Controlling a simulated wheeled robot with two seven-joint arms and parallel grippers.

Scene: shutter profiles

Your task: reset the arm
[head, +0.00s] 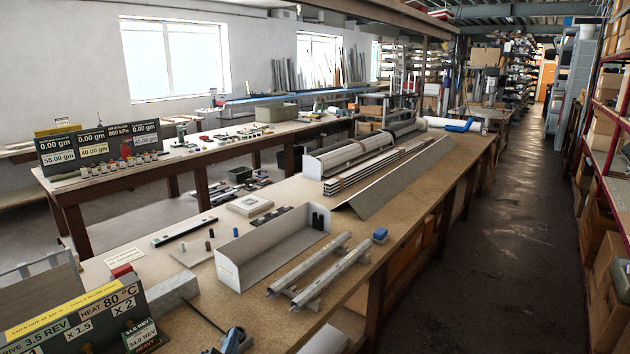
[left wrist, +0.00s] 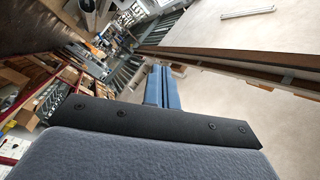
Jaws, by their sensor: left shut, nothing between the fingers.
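My left gripper (head: 234,340) shows as a small blue and dark shape at the bottom edge of the head view, low over the near end of the long workbench (head: 200,318). In the left wrist view its two blue fingers (left wrist: 163,88) are together with nothing between them. That view looks past the fingers toward the pale wall and ceiling beams, tilted. Most of the left arm is out of the head view. My right gripper is in neither view.
Near the left gripper are a sign board (head: 90,318), a grey block (head: 172,293), an open-fronted white box (head: 270,248) and two metal rails (head: 322,268). The floor aisle (head: 490,240) on the right is clear.

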